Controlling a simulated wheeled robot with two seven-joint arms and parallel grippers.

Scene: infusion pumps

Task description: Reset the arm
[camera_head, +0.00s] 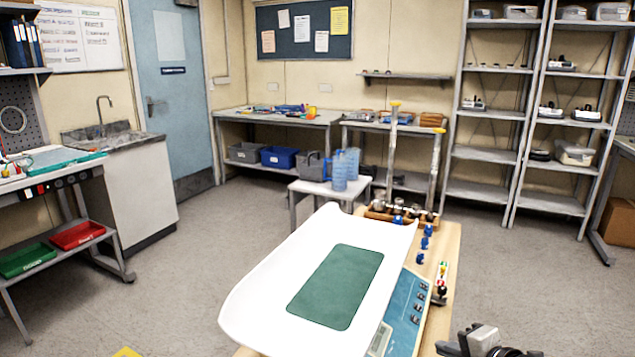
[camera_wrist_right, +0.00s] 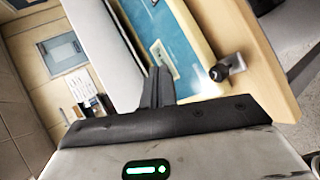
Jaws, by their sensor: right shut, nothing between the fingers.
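My right gripper (camera_head: 450,347) shows at the bottom right of the head view, beside the right edge of the wooden table. In the right wrist view its two dark fingers (camera_wrist_right: 157,88) are together, with nothing between them. My left gripper is not in view. A white scale tray (camera_head: 257,291) with a green mat (camera_head: 338,286) stands on the wooden table (camera_head: 448,250). A blue control panel (camera_head: 408,312) is on the scale's right side; it also shows in the right wrist view (camera_wrist_right: 160,33), past the fingers.
Metal weights (camera_head: 400,209) stand in a wooden block at the table's far end. Small blue pieces (camera_head: 425,240) lie along the right edge. A low white table (camera_head: 306,187) with blue jugs (camera_head: 340,172) stands behind.

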